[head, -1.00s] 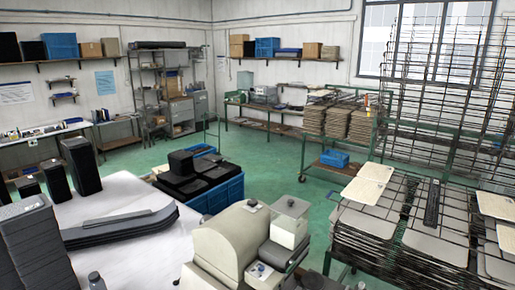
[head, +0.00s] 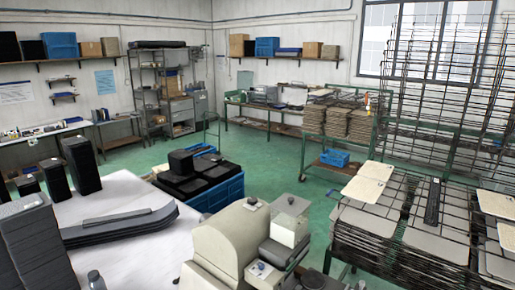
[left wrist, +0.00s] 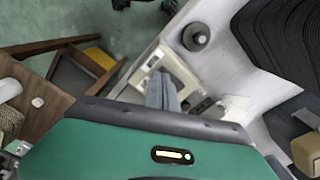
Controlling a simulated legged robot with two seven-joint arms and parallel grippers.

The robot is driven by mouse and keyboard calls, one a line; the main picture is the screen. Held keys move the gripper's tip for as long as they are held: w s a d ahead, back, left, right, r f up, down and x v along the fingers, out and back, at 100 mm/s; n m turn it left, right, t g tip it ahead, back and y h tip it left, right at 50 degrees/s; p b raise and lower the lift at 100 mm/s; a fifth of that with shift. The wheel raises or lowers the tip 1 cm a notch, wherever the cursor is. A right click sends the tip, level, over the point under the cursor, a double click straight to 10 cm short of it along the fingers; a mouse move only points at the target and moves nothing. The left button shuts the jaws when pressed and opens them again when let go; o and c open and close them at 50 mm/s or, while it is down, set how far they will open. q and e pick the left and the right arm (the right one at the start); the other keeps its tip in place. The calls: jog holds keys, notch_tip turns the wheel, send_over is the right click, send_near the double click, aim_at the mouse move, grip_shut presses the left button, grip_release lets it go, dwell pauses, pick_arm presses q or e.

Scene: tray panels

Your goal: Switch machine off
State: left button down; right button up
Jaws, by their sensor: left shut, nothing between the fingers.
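The beige machine (head: 222,248) stands at the bottom centre of the head view, with a grey-white box part (head: 290,228) at its right. In the left wrist view a beige panel (left wrist: 182,72) shows, with a small dark fitting (left wrist: 152,61) on it; I cannot tell for sure that it is the switch. My left gripper (left wrist: 161,82) is shut and empty, its grey fingers in front of this panel. I cannot tell whether they touch it. The fingers hide part of the panel. The head view shows neither gripper, and my right gripper is in no view.
A white table (head: 135,240) with dark stacked panels (head: 120,226) and a bottle (head: 96,281) lies left of the machine. A blue crate (head: 222,192) with black parts stands behind it. A wire rack (head: 400,225) with trays is at the right. Green floor (head: 270,165) is open beyond.

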pick_arm(q)
jog(key=shift+f, duration=0.3)
jog(key=shift+r, duration=0.1)
notch_tip(320, 180, up, 7)
jog(key=p, duration=0.5)
jog(key=s+a+r+n+t+b, duration=0.1)
jog(key=s+a+b, duration=0.6)
jog(key=b, duration=1.1)
jog(key=shift+s+r+n+t+b, duration=0.3)
jog(key=shift+s+r+t+b, duration=0.15)
jog(key=shift+s+t, duration=0.5)
